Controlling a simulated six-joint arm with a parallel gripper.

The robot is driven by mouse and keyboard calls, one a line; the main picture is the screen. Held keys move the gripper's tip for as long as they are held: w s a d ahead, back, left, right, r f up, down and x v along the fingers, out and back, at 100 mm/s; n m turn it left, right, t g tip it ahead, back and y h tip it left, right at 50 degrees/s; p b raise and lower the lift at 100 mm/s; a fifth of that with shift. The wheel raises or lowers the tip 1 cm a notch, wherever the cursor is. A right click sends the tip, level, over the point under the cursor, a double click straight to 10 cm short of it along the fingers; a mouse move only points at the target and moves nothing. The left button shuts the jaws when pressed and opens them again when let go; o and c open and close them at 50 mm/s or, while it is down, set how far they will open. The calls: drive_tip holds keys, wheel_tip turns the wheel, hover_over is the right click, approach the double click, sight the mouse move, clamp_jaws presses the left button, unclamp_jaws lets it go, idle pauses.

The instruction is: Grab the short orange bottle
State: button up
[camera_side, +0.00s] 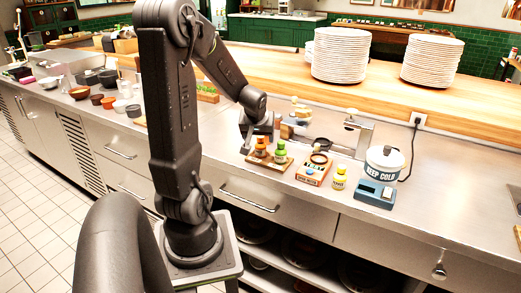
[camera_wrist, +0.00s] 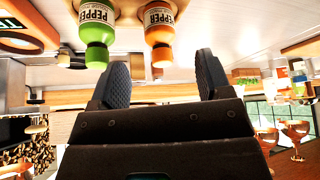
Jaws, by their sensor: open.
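The short orange bottle (camera_side: 260,149) stands on a small wooden board (camera_side: 264,165) on the steel counter. A green bottle (camera_side: 280,154) stands just to its right. In the wrist view, where the scene appears upside down, the orange bottle (camera_wrist: 160,38) has a "PEPPER" label and a dark orange cap. The green bottle (camera_wrist: 96,42) is on its left there. My gripper (camera_wrist: 161,66) is open and empty. The orange bottle appears between the two fingers in the picture, beyond the tips; the green bottle lines up near the left finger. In the side view my wrist is just behind and above the orange bottle.
Right of the board are an orange-and-white device (camera_side: 313,172), a yellow bottle (camera_side: 339,180), a blue scale-like box (camera_side: 374,194) and a white "KEEP COLD" tub (camera_side: 384,162). Plate stacks (camera_side: 341,54) stand on the wooden shelf behind. Bowls (camera_side: 80,92) line the left counter.

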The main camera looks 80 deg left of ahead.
sight(260, 144)
drive_tip(key=shift+x, duration=3.75)
drive_tip(key=c, duration=0.8)
drive_tip(key=shift+r, duration=0.1)
drive_tip(key=shift+c, duration=0.2)
